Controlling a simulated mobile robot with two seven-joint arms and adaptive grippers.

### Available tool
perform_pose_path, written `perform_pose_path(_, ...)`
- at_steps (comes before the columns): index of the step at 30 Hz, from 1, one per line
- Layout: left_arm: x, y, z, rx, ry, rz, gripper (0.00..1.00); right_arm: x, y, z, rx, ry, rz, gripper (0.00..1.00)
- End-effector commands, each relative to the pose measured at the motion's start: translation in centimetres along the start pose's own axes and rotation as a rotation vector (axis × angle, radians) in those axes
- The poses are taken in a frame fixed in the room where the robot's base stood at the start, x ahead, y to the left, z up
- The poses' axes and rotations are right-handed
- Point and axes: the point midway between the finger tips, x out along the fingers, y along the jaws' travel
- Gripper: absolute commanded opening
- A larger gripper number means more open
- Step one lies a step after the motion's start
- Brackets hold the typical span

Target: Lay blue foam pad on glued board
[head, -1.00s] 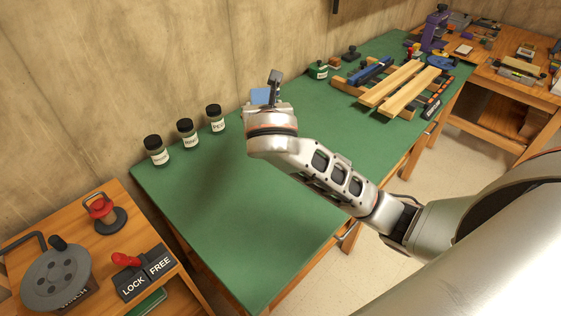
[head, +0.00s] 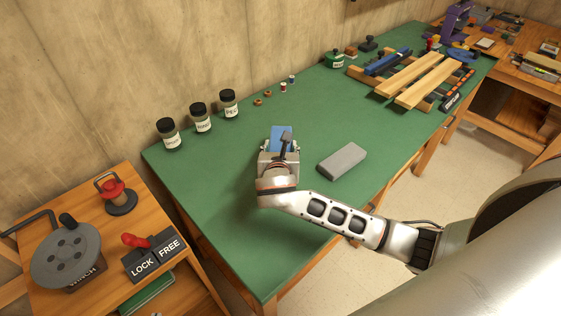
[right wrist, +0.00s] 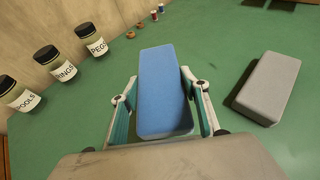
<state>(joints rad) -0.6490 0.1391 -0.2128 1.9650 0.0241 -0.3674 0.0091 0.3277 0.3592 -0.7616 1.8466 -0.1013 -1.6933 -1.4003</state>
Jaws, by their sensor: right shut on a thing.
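The blue foam pad (head: 281,132) is between the fingers of my right gripper (head: 280,145), over the green bench. In the right wrist view the pad (right wrist: 164,80) lies lengthwise between the two fingers of the gripper (right wrist: 161,100), its far end sticking out past them. The gripper is shut on it. I cannot tell the pad's exact height above the bench. Two pale wooden boards (head: 428,80) lie side by side across a clamp rack at the far right of the bench; no glue can be made out. My left gripper is not in view.
A grey block (head: 342,161) lies on the green bench (head: 225,220) right of the gripper; it also shows in the right wrist view (right wrist: 269,88). Labelled jars (head: 201,119) and small spools (head: 283,87) stand along the wall. A winch table (head: 100,235) is at left.

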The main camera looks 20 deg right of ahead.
Motion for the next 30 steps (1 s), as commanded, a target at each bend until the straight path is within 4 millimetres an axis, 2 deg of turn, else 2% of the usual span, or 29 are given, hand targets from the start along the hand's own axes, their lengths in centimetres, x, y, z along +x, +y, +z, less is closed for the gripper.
perform_pose_path(8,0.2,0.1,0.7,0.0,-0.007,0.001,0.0,0.8,0.0,-1.8,-0.001,0.0,0.0,0.28)
perform_pose_path(15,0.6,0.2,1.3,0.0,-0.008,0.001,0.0,2.0,0.0,-4.8,-0.001,0.0,0.0,0.28)
perform_pose_path(27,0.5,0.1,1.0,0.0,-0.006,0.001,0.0,2.2,0.0,-5.2,0.0,0.0,0.0,0.28)
perform_pose_path(28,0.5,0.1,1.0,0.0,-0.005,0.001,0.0,2.2,0.0,-5.2,0.0,0.0,0.0,0.5)
perform_pose_path(30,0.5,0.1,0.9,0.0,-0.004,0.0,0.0,2.2,0.0,-5.2,0.0,0.0,0.0,0.62)
